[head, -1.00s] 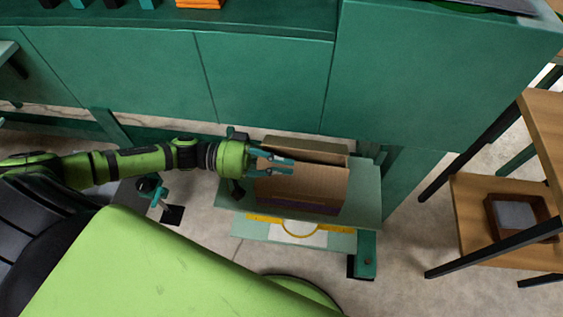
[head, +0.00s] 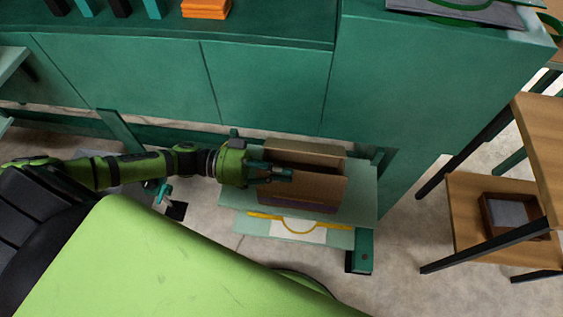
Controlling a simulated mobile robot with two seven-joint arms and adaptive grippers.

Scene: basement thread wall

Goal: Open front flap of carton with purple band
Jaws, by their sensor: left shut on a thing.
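My left gripper (head: 286,174) reaches in from the left at the top edge of the front panel. Its fingers are shut, apparently on the front flap; the fingers cover the exact contact. My right gripper is not in view.
The pale green shelf (head: 358,199) has free room right of the carton. A lower shelf holds a yellow curved item (head: 287,224). Green cabinet fronts (head: 265,85) rise close behind. A wooden shelf unit with a brown tray (head: 512,216) stands at right.

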